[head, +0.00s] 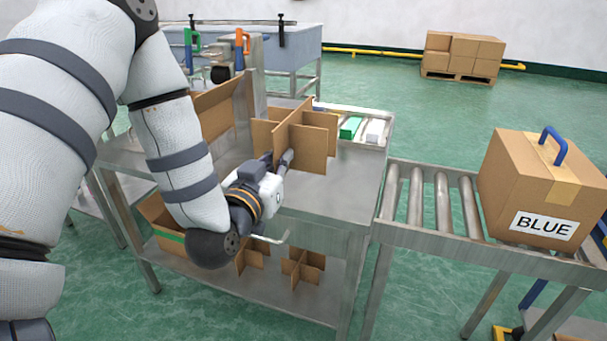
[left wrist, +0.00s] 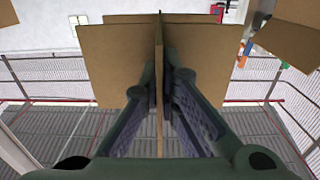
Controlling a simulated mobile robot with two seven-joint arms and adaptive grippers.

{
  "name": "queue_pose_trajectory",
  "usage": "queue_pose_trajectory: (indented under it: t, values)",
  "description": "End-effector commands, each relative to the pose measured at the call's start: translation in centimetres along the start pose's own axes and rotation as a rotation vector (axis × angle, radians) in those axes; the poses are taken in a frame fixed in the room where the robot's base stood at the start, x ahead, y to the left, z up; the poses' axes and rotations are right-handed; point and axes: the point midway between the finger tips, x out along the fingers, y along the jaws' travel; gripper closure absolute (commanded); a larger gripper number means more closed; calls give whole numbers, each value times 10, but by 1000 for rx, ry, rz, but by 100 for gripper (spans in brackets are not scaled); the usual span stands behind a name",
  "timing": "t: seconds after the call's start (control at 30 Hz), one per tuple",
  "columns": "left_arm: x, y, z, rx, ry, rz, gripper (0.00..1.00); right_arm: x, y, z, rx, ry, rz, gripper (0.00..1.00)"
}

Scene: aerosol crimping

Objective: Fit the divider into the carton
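The divider (head: 312,148) is made of crossed brown cardboard panels. My left gripper (head: 286,160) is shut on one of its panels, and the divider stands upright above the steel table. In the left wrist view the fingers (left wrist: 160,85) lie on both sides of an edge-on panel of the divider (left wrist: 115,55). The open carton (head: 243,112) is on the table, left of and apart from the divider. My left arm hides much of the carton. My right gripper is not in view.
More dividers (head: 303,266) and a green-striped carton (head: 165,232) are on the lower shelf. A closed carton labelled BLUE (head: 540,190) stands on rollers at right. The table's front right is clear.

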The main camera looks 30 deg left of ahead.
Motion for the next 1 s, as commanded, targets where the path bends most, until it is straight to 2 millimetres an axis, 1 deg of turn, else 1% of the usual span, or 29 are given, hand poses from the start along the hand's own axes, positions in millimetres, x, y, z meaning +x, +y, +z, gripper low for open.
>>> queue_pose_trajectory:
  t: [0.03,0.07,0.1,0.27,0.3,0.4,0.5,0.6,0.67,0.8,1.0]
  values:
    - [10,-6,10,3,-6,-11,100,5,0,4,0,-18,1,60]
    - [18,-10,15,5,-7,-12,100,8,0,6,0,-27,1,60]
    - [30,-15,23,6,-10,-12,100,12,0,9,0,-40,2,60]
    - [77,-36,50,7,-13,-11,100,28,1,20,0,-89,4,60]
    - [85,-40,63,7,-18,-10,100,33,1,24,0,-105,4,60]
    - [102,-47,86,7,-17,-8,100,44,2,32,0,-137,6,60]
    - [113,-52,97,5,-13,-8,100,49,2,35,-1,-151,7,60]
    - [119,-54,100,4,-8,-7,100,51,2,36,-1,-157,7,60]
    - [123,-56,107,4,-8,-7,100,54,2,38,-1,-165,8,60]
    - [121,-56,134,4,-12,-6,100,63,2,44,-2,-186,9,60]
    - [122,-55,130,2,-2,-6,100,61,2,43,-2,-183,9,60]
